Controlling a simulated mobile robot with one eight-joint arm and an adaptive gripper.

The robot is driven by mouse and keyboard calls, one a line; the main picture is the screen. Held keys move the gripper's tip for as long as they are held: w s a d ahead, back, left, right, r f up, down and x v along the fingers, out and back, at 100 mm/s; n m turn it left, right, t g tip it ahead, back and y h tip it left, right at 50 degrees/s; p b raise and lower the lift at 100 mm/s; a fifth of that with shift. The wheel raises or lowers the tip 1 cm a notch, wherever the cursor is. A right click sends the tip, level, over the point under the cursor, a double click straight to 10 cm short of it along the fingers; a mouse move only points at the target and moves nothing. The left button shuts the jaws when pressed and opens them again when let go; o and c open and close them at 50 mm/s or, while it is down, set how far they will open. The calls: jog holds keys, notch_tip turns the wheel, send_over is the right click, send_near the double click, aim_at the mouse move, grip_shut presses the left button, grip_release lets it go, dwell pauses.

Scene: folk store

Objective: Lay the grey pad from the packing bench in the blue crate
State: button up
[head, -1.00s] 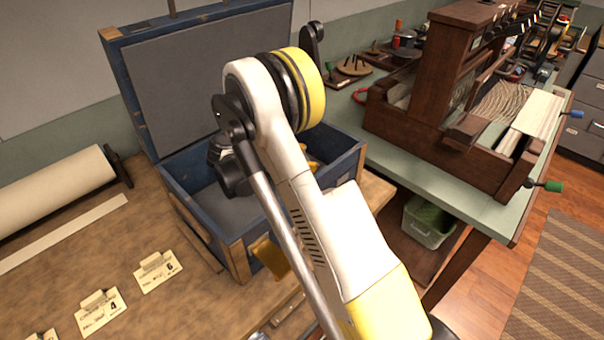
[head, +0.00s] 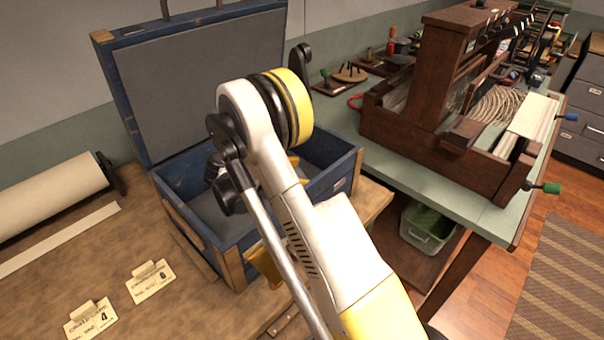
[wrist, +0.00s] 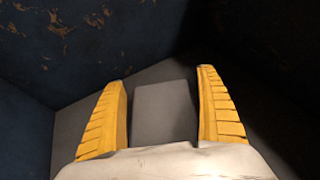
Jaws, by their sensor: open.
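The blue crate (head: 232,262) stands on the packing bench with its grey-lined lid open against the wall. My arm reaches over it and hides part of its inside in the head view. My gripper (wrist: 162,78) is inside the crate in the wrist view, its two yellow fingers apart. A lighter grey rectangle, which looks like the grey pad (wrist: 165,110), lies flat between the fingers against the darker grey crate floor. A gap shows on both sides of it. The gripper's body hides its near end. I cannot make out the pad in the head view.
The packing bench (head: 120,235) holds a paper roll (head: 45,195) and label cards (head: 150,281) left of the crate. A wooden loom (head: 440,140) stands on the green table at right. A green bin (head: 427,225) sits below it.

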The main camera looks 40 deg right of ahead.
jog(key=shift+r, duration=0.25)
jog(key=p+v, duration=0.3)
jog(key=v, duration=0.4)
jog(key=shift+w+a+r, duration=0.1)
jog(key=shift+a, duration=0.1)
jog(key=r, duration=0.2)
jog(key=s+r+m+t+y, duration=0.1)
jog(key=r, duration=0.1)
jog(key=r+m+t+y, duration=0.1)
jog(key=r, duration=0.1)
jog(key=shift+s+a+r, duration=0.2)
jog(key=shift+a+r, duration=0.05)
jog(key=shift+a, duration=0.15)
jog(key=s+a+r+m+t+y, duration=0.4)
jog(key=s+a+m, duration=0.3)
jog(key=s, duration=0.3)
jog(key=s+a+r+m+t+y, duration=0.3)
jog(key=s+a+m+y, duration=0.3)
jog(key=s, duration=0.4)
jog(key=shift+s+a+r+m+t+y, duration=0.4)
jog(key=shift+a+r+y, duration=0.2)
jog(key=shift+a, duration=0.5)
jog(key=shift+w, duration=0.1)
